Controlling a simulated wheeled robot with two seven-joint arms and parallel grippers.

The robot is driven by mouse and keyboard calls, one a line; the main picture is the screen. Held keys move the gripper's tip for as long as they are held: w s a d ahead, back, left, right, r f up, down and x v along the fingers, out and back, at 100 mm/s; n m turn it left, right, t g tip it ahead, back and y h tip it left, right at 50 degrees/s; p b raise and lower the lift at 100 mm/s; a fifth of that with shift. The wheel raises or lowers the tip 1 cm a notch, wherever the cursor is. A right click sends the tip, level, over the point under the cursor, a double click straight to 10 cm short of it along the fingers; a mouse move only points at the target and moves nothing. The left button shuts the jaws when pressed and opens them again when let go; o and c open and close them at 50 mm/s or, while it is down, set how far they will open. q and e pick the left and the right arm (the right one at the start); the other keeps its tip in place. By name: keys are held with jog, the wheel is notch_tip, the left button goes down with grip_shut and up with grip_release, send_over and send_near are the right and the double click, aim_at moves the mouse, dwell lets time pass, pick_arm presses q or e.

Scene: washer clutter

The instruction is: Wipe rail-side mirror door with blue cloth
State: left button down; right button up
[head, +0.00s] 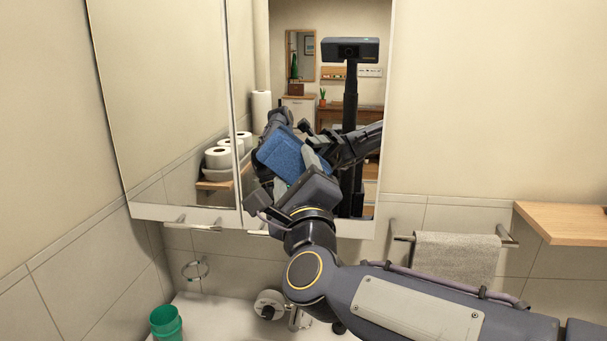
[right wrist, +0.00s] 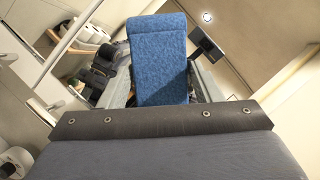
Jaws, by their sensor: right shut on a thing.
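The mirror cabinet's right door (head: 330,15), on the side of the towel rail, faces me and reflects the room and my own body. My right gripper (head: 300,175) is in front of its lower part, shut on the blue cloth (right wrist: 158,60). In the right wrist view the cloth stands out between the two fingers as a flat, rounded blue pad. In the head view blue shows just beyond the gripper; cloth and reflection overlap there, and I cannot tell whether the cloth touches the glass. My left gripper is not directly in view.
The left mirror door (head: 155,90) adjoins on the left. A rail with a grey towel (head: 455,258) and a wooden shelf (head: 570,222) are at the right.

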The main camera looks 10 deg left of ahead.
jog(key=shift+w, duration=0.1)
jog(key=shift+s+f, duration=0.15)
jog(key=shift+s, duration=0.3)
jog(key=shift+s+b, duration=0.75)
jog(key=shift+s, duration=1.75)
jog(key=shift+s, duration=0.1)
jog(key=s+b, duration=0.1)
jog(key=s, duration=0.1)
jog(key=shift+s, duration=0.35)
jog(key=shift+w+b, duration=0.7)
jog(key=shift+w, duration=2.55)
